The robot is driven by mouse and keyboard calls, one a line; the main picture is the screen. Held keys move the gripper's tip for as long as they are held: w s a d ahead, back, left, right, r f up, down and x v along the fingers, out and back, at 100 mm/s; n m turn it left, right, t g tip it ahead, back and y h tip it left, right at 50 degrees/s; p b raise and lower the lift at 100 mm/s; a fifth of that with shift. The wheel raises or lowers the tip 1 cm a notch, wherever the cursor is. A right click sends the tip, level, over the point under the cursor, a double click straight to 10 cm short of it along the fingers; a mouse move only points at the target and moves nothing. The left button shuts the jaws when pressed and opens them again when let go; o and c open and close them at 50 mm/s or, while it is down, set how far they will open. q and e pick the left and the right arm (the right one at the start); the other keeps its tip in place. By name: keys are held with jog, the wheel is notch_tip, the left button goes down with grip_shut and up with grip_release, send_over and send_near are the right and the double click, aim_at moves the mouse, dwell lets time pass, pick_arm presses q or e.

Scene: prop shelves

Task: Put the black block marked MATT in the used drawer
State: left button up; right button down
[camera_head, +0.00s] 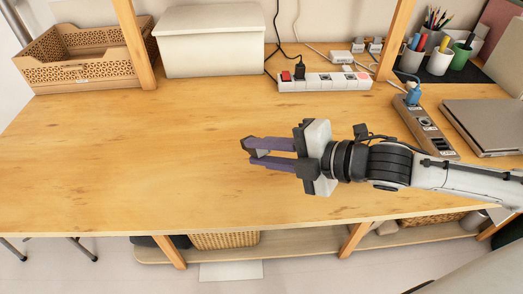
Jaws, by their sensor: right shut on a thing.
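My right gripper (252,151) reaches in from the right above the middle of the wooden table, pointing left. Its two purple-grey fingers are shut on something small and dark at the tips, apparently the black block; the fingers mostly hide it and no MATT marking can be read. The gripper seems to be above the tabletop, not touching it. No drawer that I can make out as the used drawer is in view. My left gripper is not in view.
The wooden table (120,160) is clear at left and centre. Pen cups (440,60), a grey socket strip (425,125) and a closed laptop (485,125) are at right.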

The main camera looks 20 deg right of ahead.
jog(key=shift+f, duration=0.65)
jog(key=shift+f+b, duration=0.45)
jog(key=shift+f, duration=0.35)
jog(key=shift+f+b, duration=0.35)
jog(key=shift+f, duration=0.4)
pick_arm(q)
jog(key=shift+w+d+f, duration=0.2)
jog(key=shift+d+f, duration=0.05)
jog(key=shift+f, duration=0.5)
pick_arm(e)
jog(key=shift+f, duration=0.15)
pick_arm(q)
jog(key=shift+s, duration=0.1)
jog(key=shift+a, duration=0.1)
pick_arm(e)
jog(key=c, duration=1.5)
grip_release()
jog(key=shift+o, duration=0.2)
